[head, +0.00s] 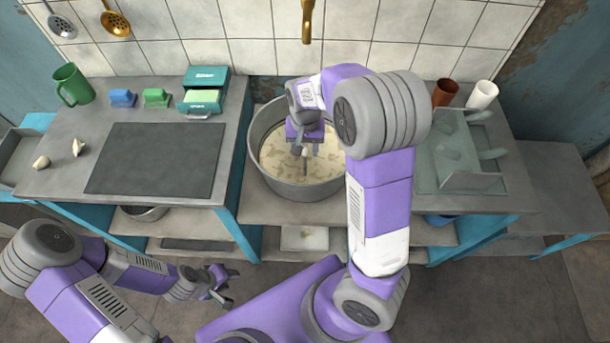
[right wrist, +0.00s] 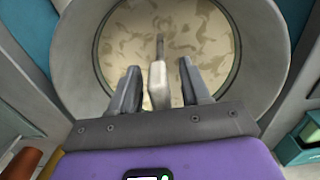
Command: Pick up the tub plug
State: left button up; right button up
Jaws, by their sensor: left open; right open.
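The tub plug (right wrist: 159,88) is a pale, upright piece with a thin grey rod, seen between the fingers in the right wrist view; it shows small in the head view (head: 305,151). It stands in the round grey metal tub (head: 270,178) of creamy, patchy liquid (head: 335,165). My right gripper (head: 304,140) is over the tub. Its fingers are open, one on each side of the plug, with small gaps visible. The plug's lower end is hidden. My left gripper (head: 220,285) is open and empty, low in front of the counter at left.
A dark board (head: 155,160), green mug (head: 72,85), blue and green brushes and a teal drawer box (head: 205,90) lie left of the tub. A glassy rack (head: 455,165), brown cup (head: 445,92) and white cup (head: 482,95) stand right. A golden tap (head: 307,22) hangs behind.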

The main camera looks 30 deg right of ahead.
aim_at(305, 163)
notch_tip(305, 163, down, 2)
jog(key=shift+f+b, duration=0.25)
jog(key=shift+b, duration=0.05)
jog(key=shift+r, duration=0.1)
grip_shut()
